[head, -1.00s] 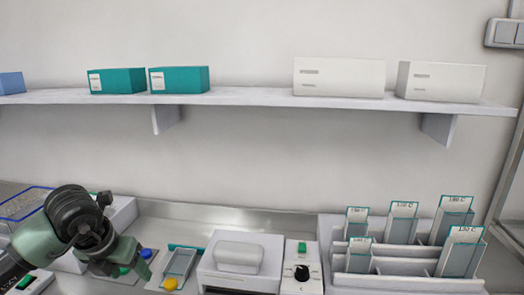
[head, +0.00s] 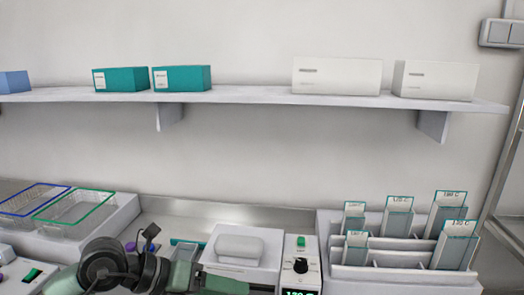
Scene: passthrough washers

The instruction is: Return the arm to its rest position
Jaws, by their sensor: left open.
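My left arm comes in low at the left, with its black joints and green links in front of the bench. My left gripper (head: 222,285) is low in the picture, turned to the right and lying in front of the white device with a rounded lid (head: 238,247). Its jaws are open, and I see nothing held. The fingertips are hard to make out near the bottom edge. My right gripper is not in view.
A blue-rimmed basket (head: 30,198) and a green-rimmed basket (head: 75,206) sit in a white unit at the left. A dial box (head: 301,266) with a lit readout stands beside the device. A white rack (head: 390,278) holds several labelled holders. Boxes line the shelf (head: 250,96) above.

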